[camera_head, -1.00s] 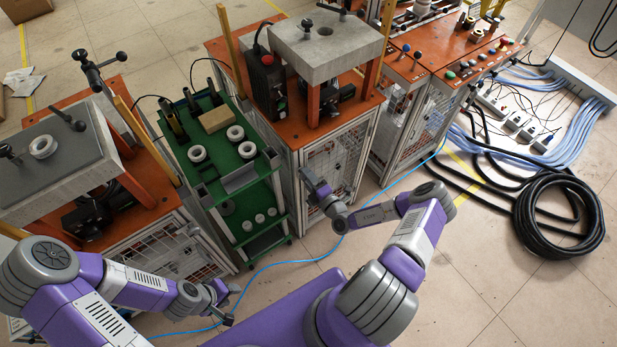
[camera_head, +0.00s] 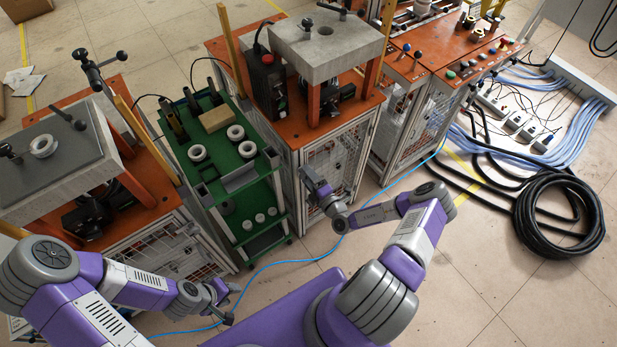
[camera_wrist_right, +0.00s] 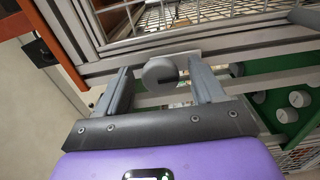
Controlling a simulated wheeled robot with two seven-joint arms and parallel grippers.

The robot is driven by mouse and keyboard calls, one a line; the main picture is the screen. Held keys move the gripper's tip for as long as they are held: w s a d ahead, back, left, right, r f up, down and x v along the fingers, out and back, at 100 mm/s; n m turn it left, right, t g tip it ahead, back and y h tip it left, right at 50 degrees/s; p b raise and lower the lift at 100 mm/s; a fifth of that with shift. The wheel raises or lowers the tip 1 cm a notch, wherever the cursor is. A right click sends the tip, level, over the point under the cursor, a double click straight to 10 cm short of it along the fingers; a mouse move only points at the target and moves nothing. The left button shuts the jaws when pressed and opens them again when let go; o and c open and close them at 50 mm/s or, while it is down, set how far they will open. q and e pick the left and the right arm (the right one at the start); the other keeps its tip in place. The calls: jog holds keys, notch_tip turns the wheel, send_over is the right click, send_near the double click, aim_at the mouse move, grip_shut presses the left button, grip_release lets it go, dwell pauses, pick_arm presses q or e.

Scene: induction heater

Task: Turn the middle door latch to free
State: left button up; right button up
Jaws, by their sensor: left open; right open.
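The middle cabinet's mesh door (camera_head: 338,160) is in the head view, under an orange top. In the right wrist view the door latch (camera_wrist_right: 160,72) is a round grey knob on a light plate at the door frame's edge. My right gripper (camera_head: 309,181) is open at the cabinet's front left edge. In the wrist view its two fingers stand either side of the knob, with gaps visible. I cannot tell how deep the knob sits between them. In the head view the gripper hides the latch. My left gripper (camera_head: 226,300) is open and empty, low over the floor.
A green cart (camera_head: 233,182) with white rings stands just left of the middle cabinet. An orange-topped press cabinet (camera_head: 150,207) stands further left. A control cabinet (camera_head: 455,62) is at the right. A blue cable (camera_head: 290,261) crosses the floor; a black hose coil (camera_head: 558,217) lies right.

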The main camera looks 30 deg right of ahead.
jog(key=s+p, duration=0.1)
jog(key=s, duration=0.6)
jog(key=shift+s+d, duration=0.3)
